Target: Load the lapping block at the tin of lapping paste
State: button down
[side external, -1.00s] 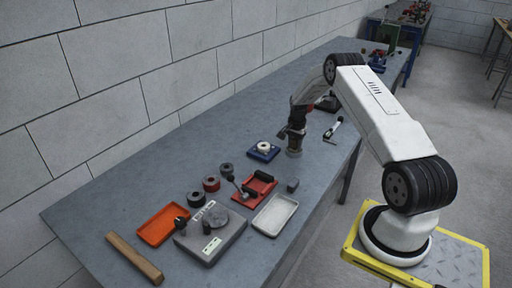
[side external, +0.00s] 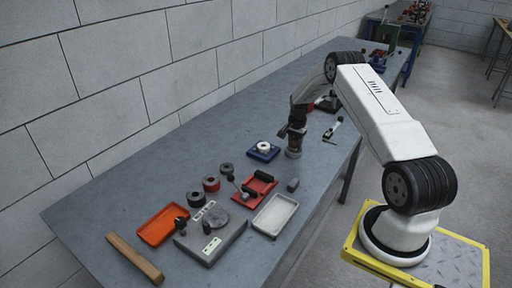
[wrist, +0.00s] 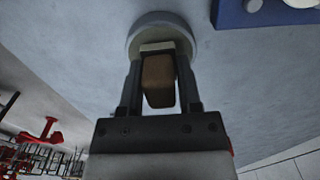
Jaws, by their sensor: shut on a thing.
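My gripper (side external: 295,143) points down at a round grey tin (side external: 293,154) on the bench. In the wrist view my gripper (wrist: 160,85) is shut on a brown block (wrist: 158,80) with a pale strip at its far end, which I take as the lapping block. Beyond the block is the round, pale rim of the tin (wrist: 134,37). The block's far end overlaps the tin in this view. I cannot tell whether it touches the paste; the tin's inside is mostly hidden.
A blue tray (side external: 258,156) with a white ring stands left of the tin. A red tray (side external: 264,184), a small grey block (side external: 292,185), a white tray (side external: 275,217), an orange tray (side external: 160,228) and a scale (side external: 207,244) are nearer. A small tool (side external: 334,128) lies right.

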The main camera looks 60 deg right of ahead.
aim_at(295, 138)
jog(key=shift+r, duration=3.25)
jog(key=w+a+r+n, duration=0.2)
jog(key=w+a+n, duration=0.15)
jog(key=a, duration=0.65)
jog(key=w+a+r+n, duration=0.25)
jog(key=a+n, duration=0.25)
jog(key=a, duration=0.4)
jog(key=s+a+r+n, duration=0.2)
jog(key=s+a+n, duration=0.2)
jog(key=a, duration=0.6)
jog(key=s+a+r+n, duration=0.2)
jog(key=a+n, duration=0.3)
jog(key=a, duration=0.6)
jog(key=shift+s, duration=0.9)
